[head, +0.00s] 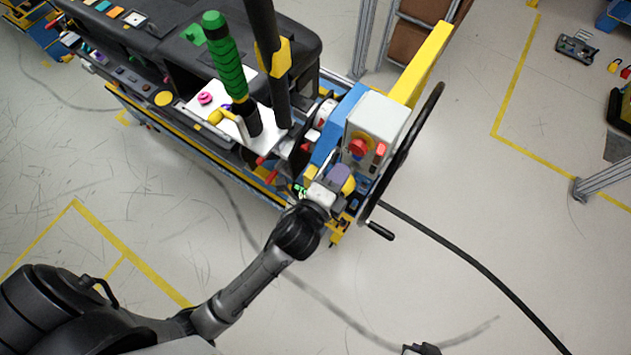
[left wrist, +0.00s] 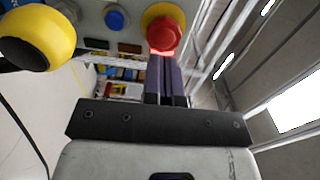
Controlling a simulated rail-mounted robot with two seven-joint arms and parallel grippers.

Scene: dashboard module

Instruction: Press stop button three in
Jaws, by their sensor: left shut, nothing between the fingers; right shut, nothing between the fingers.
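A red mushroom button on a yellow ring (left wrist: 162,35) is at the top middle of the left wrist view. The head view shows a grey box with a large red button (head: 358,147) and a smaller red part (head: 381,149) beside it. I can read no number on any of them. My left gripper (head: 339,175) is shut and empty, just below the grey box. Its purple-grey fingers (left wrist: 165,75) point at the red button and overlap its lower edge in the left wrist view. I cannot tell whether they touch.
A blue button (left wrist: 116,18) and a yellow knob (left wrist: 27,38) are left of the red button. A large black handwheel (head: 403,150) stands right of the grey box. A green-gripped lever (head: 226,60) rises on the left. Floor is open in front, with a black cable (head: 470,258).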

